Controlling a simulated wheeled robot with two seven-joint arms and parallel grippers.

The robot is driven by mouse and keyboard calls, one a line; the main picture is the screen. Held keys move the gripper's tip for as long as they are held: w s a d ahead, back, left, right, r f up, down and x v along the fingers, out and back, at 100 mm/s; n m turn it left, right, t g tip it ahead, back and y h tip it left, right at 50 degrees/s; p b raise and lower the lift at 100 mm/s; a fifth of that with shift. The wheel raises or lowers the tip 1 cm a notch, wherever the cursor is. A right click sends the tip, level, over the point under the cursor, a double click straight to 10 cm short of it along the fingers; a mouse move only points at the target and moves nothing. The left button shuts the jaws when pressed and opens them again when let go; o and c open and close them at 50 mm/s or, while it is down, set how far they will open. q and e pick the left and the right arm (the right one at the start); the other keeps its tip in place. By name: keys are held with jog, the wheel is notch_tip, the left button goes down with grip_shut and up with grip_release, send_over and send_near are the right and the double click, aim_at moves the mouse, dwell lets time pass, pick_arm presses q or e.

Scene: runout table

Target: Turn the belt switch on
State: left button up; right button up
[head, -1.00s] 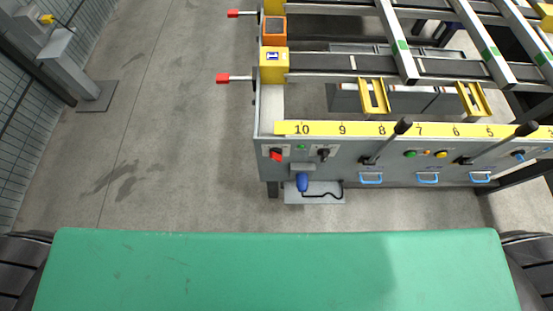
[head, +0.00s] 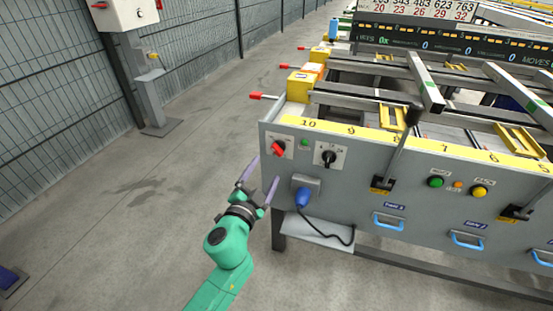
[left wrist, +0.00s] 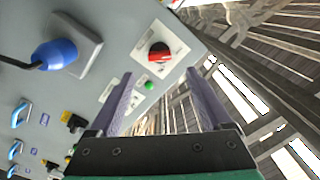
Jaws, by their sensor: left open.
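A red rotary switch (head: 278,149) on a pale plate is at the left end of the grey front panel (head: 350,185). A black rotary switch (head: 328,157) is to its right, with a green lamp (head: 305,143) between them. I cannot read which label marks the belt. My left gripper (head: 267,168) is open and empty, in front of the panel's left end, below the red switch. In the left wrist view the red switch (left wrist: 159,56) and green lamp (left wrist: 149,86) show between and just beyond the fingers. The black switch is not clear there. My right gripper is out of view.
A blue plug (head: 302,197) with a black cable sticks out below the switches. A black-handled lever (head: 402,145), push buttons and blue handles (head: 388,222) are farther right. A red-tipped rod (head: 262,96) juts from the table's left end.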

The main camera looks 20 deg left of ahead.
aim_at(276, 152)
pick_arm(q)
jog(key=w, duration=0.9)
jog(key=shift+d+b, duration=0.3)
jog(key=shift+d, duration=0.05)
grip_shut()
